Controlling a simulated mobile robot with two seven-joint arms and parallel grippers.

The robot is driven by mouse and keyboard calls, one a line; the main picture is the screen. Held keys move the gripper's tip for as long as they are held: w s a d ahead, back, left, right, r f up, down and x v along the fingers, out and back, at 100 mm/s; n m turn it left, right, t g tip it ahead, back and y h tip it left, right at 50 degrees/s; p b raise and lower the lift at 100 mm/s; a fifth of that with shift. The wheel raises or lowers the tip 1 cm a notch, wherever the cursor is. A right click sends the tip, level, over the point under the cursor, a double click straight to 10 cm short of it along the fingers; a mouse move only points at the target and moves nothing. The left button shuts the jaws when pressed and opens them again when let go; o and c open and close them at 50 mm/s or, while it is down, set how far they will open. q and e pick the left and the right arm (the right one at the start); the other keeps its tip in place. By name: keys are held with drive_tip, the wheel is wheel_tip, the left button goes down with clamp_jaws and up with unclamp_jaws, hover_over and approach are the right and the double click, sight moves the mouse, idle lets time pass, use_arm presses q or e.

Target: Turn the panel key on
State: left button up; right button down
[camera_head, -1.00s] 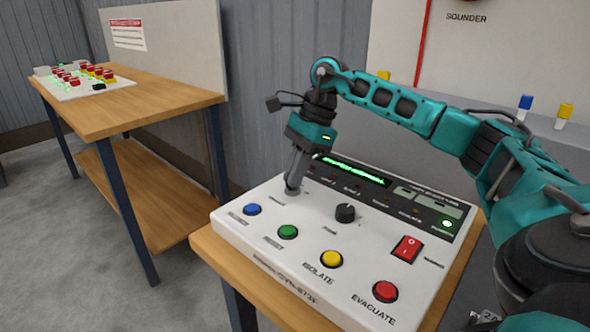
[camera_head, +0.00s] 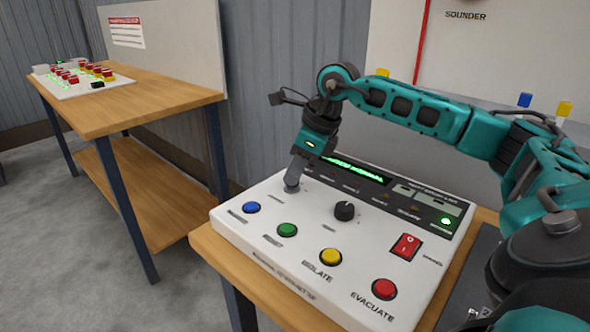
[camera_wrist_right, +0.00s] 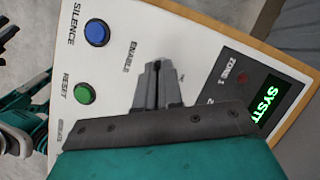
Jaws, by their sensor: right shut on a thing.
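The white control panel (camera_head: 262,238) lies on a wooden table. My right gripper (camera_head: 291,187) points down at the panel's upper left, at the spot labelled ENABLE in the right wrist view. There the gripper (camera_wrist_right: 158,72) is shut, with its fingertips at the panel surface. The key itself is hidden by the fingers, so its angle cannot be seen. A black rotary knob (camera_head: 344,211) stands apart, to the right of the gripper.
Blue (camera_head: 252,207), green (camera_head: 287,230), yellow (camera_head: 331,257) and red (camera_head: 384,289) buttons run along the panel's front. A red rocker switch (camera_head: 406,247) is at the right. A lit green display (camera_head: 354,169) sits behind the gripper. Another table (camera_head: 150,105) stands at the left.

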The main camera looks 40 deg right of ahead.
idle(0.5)
drive_tip(key=c, duration=1.3)
unclamp_jaws()
drive_tip(key=shift+r, duration=0.1)
drive_tip(key=p+v, duration=0.1)
drive_tip(key=v, duration=1.1)
drive_tip(key=shift+s+r+p, duration=0.1)
drive_tip(key=shift+r+p, duration=0.3)
drive_tip(key=shift+s+a+f, duration=0.1)
